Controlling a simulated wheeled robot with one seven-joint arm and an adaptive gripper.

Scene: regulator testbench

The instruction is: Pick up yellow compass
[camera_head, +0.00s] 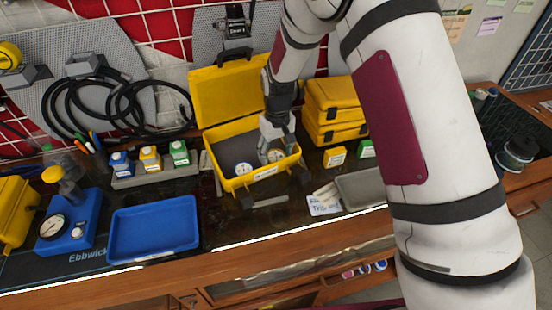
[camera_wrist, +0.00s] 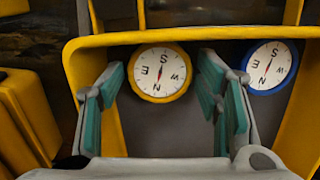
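The yellow-rimmed compass (camera_wrist: 160,73) lies face up on the grey floor of the open yellow case (camera_head: 262,182), near its wall. It shows partly beside my gripper in the head view (camera_head: 276,156). A blue-rimmed compass (camera_wrist: 270,67) lies in the same case, and it also shows in the head view (camera_head: 243,169). My gripper (camera_wrist: 163,85) reaches down into the case with its teal-padded fingers apart. In the wrist view the yellow compass appears between the fingers, with grey floor visible around it. I cannot tell the remaining height above it.
The case lid (camera_head: 230,95) stands open behind. Closed yellow cases (camera_head: 335,105) are stacked to the right. A blue tray (camera_head: 155,228), a gauge unit (camera_head: 66,222) and small labelled boxes (camera_head: 150,158) stand left. A grey tray (camera_head: 362,188) lies right of the case.

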